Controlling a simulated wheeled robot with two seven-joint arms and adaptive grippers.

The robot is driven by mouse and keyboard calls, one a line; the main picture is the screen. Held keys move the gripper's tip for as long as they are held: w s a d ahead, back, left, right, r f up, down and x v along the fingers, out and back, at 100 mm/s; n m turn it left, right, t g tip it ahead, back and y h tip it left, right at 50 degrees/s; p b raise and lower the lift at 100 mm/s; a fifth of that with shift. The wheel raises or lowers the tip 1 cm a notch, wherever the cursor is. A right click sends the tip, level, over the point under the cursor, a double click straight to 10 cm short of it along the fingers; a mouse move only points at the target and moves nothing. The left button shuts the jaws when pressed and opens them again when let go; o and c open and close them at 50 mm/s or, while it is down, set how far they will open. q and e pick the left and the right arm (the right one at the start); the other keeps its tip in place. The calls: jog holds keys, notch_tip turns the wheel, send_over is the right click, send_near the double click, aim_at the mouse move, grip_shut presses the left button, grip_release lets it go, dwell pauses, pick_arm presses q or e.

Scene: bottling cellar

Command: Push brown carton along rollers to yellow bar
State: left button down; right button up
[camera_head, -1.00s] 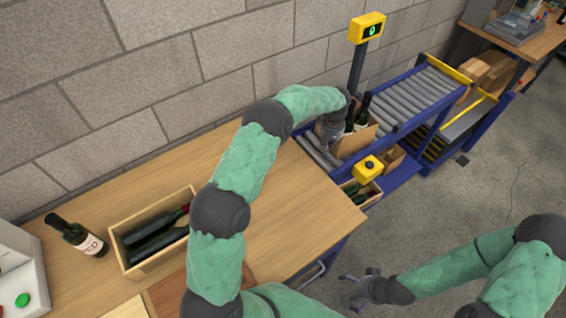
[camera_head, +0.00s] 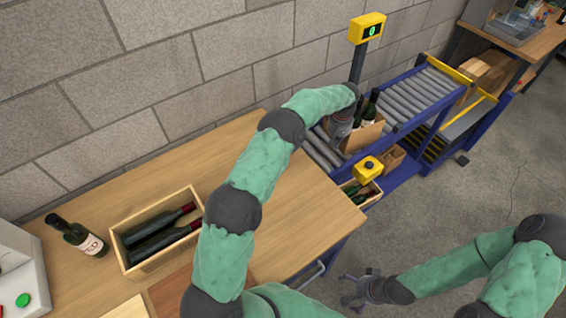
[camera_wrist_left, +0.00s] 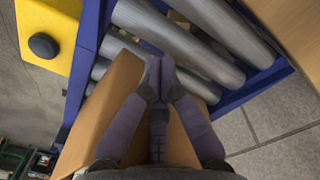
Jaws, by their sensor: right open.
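The brown carton (camera_head: 366,137), with dark bottles (camera_head: 371,106) standing in it, sits on the grey rollers (camera_head: 410,97). The yellow bar (camera_head: 449,68) crosses the far end of the rollers, with bare rollers between it and the carton. My left gripper (camera_head: 338,131) is at the carton's near side; contact is partly hidden in the head view. In the left wrist view its fingertips (camera_wrist_left: 160,72) are together, in front of the carton wall (camera_wrist_left: 112,100). My right gripper (camera_head: 352,290) is open and empty over the floor.
A yellow button box (camera_head: 368,167) stands beside the rollers' near side. A yellow display post (camera_head: 367,28) stands by the wall. A wooden crate with bottles (camera_head: 137,266) and a lone bottle (camera_head: 77,236) are on the table.

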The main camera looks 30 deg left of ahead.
pick_arm(q)
jog(key=shift+w+d, duration=0.25)
jog(key=shift+w, duration=0.25)
jog(key=shift+w+d, duration=0.25)
jog(key=shift+w, duration=0.25)
